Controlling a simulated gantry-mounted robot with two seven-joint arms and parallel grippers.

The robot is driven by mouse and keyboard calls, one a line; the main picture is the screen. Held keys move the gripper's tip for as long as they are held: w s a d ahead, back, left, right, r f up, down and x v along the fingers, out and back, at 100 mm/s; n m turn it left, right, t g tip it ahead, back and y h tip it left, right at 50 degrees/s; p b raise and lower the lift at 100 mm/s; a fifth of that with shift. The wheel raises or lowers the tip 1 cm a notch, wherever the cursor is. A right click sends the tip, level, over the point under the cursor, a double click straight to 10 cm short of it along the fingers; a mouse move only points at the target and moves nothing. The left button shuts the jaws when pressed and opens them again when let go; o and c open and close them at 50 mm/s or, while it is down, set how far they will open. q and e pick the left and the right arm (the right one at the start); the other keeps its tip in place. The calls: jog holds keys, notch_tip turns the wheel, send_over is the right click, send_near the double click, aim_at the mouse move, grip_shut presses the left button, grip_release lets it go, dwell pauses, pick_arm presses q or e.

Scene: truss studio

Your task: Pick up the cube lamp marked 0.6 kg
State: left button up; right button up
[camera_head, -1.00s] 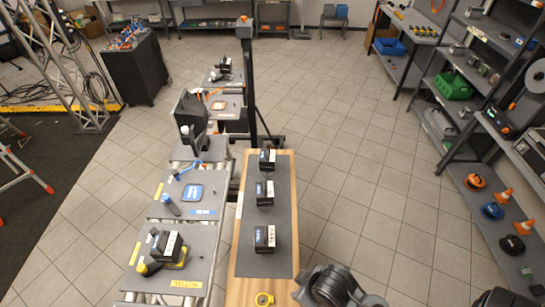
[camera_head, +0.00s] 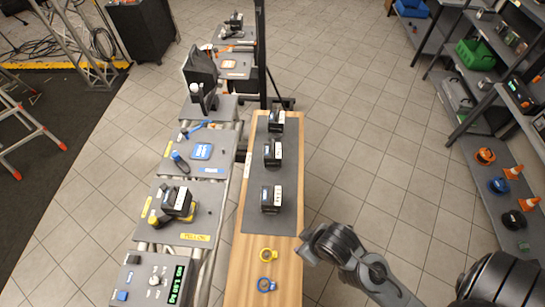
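Three dark cube lamps with white labels stand in a row on the grey mat (camera_head: 258,222) of the wooden table: a near one (camera_head: 271,198), a middle one (camera_head: 272,152) and a far one (camera_head: 276,120). The label print is too small to read, so I cannot tell which is marked 0.6 kg. My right arm comes in from the lower right, and its visible joint is right of the table's near end. My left gripper is not in view. No gripper is seen touching a lamp.
A yellow ring (camera_head: 268,255) and a blue ring (camera_head: 266,284) lie on bare wood in front of the mat. Left is a bench with trays, a dark block on a yellow-black tool (camera_head: 157,217), and a device with a green display (camera_head: 176,284). Shelves (camera_head: 470,125) stand at right.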

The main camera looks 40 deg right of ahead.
dwell(0.3)
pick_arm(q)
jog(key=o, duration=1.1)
